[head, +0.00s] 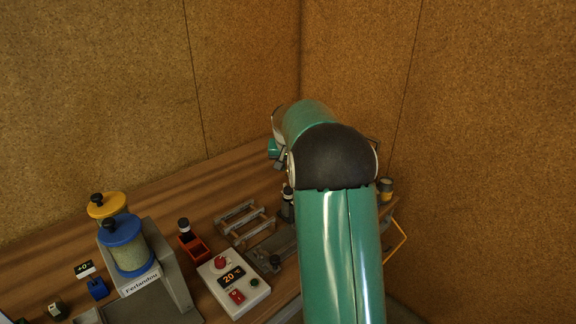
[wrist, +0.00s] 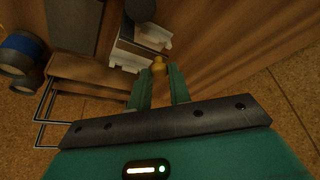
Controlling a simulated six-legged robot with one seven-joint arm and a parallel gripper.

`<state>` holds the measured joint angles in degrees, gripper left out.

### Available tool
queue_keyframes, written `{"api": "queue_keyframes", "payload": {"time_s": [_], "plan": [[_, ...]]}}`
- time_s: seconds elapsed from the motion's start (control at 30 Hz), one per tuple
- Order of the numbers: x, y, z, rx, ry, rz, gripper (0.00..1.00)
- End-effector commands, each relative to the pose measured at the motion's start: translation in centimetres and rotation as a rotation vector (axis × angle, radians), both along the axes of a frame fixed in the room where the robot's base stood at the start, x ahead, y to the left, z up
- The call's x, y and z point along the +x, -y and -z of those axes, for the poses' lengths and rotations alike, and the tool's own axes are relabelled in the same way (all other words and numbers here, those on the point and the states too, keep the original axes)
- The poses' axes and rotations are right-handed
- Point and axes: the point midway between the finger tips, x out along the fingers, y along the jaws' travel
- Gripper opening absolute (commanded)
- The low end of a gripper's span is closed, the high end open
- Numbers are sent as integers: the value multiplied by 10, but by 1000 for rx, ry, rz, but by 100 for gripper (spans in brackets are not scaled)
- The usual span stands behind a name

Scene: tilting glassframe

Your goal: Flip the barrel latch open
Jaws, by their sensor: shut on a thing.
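A small yellow knob (wrist: 159,66) shows in the wrist view, at the edge of a pale grey block (wrist: 126,50). It looks like the handle of the barrel latch; the rest of the latch cannot be made out. My gripper (wrist: 157,73) has its two green fingers on either side of this knob and is shut on it. In the head view my green arm covers the latch and most of my gripper.
In the head view, a white control box (head: 234,283), a grey rack (head: 243,221) and a red holder (head: 193,247) stand on the wooden table. Yellow-lidded (head: 106,206) and blue-lidded (head: 128,250) jars stand left. Brown walls rise behind. A wire frame (wrist: 42,112) shows in the wrist view.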

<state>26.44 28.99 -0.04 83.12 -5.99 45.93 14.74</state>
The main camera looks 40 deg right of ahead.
Motion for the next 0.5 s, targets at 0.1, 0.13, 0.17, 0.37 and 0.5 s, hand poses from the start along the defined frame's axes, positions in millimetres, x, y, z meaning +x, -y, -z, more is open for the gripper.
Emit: {"api": "queue_keyframes", "payload": {"time_s": [0.1,0.13,0.17,0.37,0.5], "plan": [[0,1,0,0,0,2,0],[0,1,0,0,0,2,0],[0,1,0,0,0,2,0],[0,1,0,0,0,1,33],[0,1,0,0,0,1,41]]}}
